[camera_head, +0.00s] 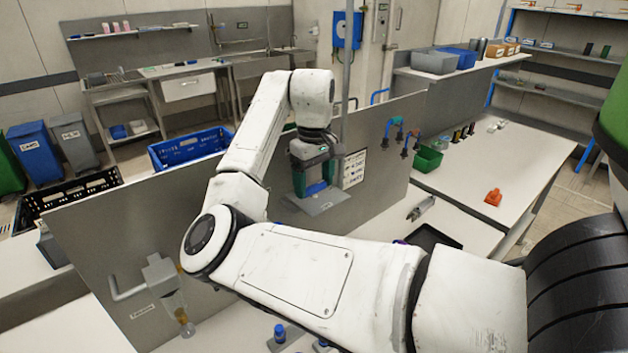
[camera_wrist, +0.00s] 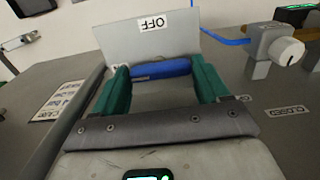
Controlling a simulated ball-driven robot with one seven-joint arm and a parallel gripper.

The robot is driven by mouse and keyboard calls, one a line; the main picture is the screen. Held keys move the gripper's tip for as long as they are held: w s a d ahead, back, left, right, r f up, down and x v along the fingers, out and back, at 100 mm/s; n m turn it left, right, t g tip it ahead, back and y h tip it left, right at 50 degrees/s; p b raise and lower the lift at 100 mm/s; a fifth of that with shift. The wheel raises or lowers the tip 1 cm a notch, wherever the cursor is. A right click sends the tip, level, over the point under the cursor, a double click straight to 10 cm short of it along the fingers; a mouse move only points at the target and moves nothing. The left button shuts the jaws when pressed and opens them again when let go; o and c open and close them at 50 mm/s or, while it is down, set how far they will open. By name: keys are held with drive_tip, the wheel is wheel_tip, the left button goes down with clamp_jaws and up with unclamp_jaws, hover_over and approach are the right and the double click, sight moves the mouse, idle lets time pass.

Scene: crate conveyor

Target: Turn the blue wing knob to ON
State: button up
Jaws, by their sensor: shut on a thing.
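The blue wing knob (camera_wrist: 161,68) lies crosswise between the green fingers of my gripper (camera_wrist: 160,80) in the wrist view, with a finger at each end of it. My gripper is shut on it. The knob sits in front of a grey plate (camera_wrist: 120,38) with an OFF label (camera_wrist: 151,23) at its upper edge. No ON label can be read. In the head view my gripper (camera_head: 314,180) reaches down to the grey plate (camera_head: 322,205) on the upright panel. A little blue of the knob (camera_head: 316,188) shows between the fingers there.
A white knob (camera_wrist: 284,52) on a grey block with a blue cable stands at the right in the wrist view, near a CLOSED label (camera_wrist: 287,111). A printed sign (camera_head: 354,169) is close right of my gripper. Blue hooked pipes (camera_head: 402,130) and a green bin (camera_head: 428,159) stand further right.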

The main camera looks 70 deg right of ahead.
sight(314, 185)
drive_tip(key=o, duration=0.8)
drive_tip(key=shift+r, duration=0.15)
wheel_tip(314, 185, up, 11)
drive_tip(key=shift+f+b, duration=0.2)
drive_tip(key=shift+b, duration=0.25)
idle(0.6)
